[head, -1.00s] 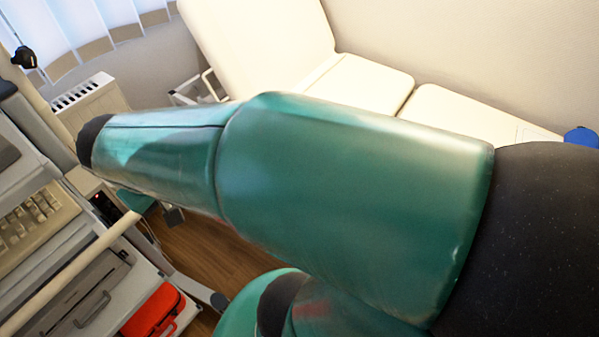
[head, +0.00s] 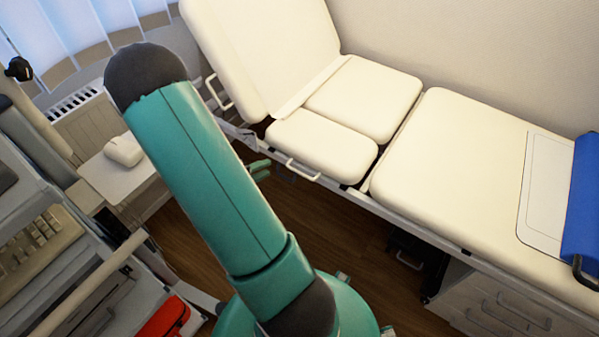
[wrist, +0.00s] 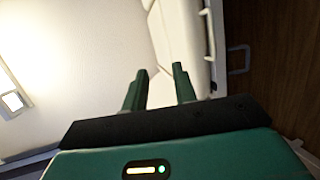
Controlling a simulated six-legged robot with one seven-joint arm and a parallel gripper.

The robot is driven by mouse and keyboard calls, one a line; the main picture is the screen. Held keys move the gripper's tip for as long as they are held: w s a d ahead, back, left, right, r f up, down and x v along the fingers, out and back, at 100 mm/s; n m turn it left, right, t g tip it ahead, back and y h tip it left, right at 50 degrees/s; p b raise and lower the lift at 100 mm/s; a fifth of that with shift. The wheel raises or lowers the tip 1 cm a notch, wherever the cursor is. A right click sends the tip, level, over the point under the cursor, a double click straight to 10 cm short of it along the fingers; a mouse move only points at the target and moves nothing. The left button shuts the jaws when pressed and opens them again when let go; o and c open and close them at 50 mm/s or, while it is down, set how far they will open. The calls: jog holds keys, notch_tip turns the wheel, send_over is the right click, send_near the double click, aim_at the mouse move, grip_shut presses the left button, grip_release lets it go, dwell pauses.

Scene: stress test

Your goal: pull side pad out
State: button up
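The cream side pad (head: 322,148) is the front one of the seat pads on the examination couch. A pale handle (head: 303,170) is fixed to its front edge. My gripper (head: 260,168) shows partly past my arm, left of that handle and apart from it. In the wrist view my gripper (wrist: 162,70) is open, its two green fingers spread with nothing between them. Cream couch pads (wrist: 182,42) and a pale handle (wrist: 210,36) show beyond and to the right of the fingers. I cannot tell which handle this is.
The couch's raised backrest (head: 262,45) has another handle (head: 218,93). A blue roll (head: 582,200) lies at the couch's right end. Drawers (head: 500,305) stand beneath. A side table (head: 118,178) and a trolley (head: 40,250) are at left. Wooden floor (head: 375,245) is open before the couch.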

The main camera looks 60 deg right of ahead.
aim_at(301, 173)
jog(key=s+d+f+n+t+h, duration=0.1)
jog(key=s+d+f+t, duration=0.1)
jog(key=f, duration=0.6)
jog(key=s+d+f+n+t+h, duration=0.1)
jog(key=f+n+t, duration=0.1)
jog(key=f, duration=0.5)
jog(key=x, duration=1.3)
jog(key=shift+s+d+f, duration=0.15)
jog(key=shift+d+f, duration=0.05)
jog(key=shift+c, duration=0.5)
grip_shut()
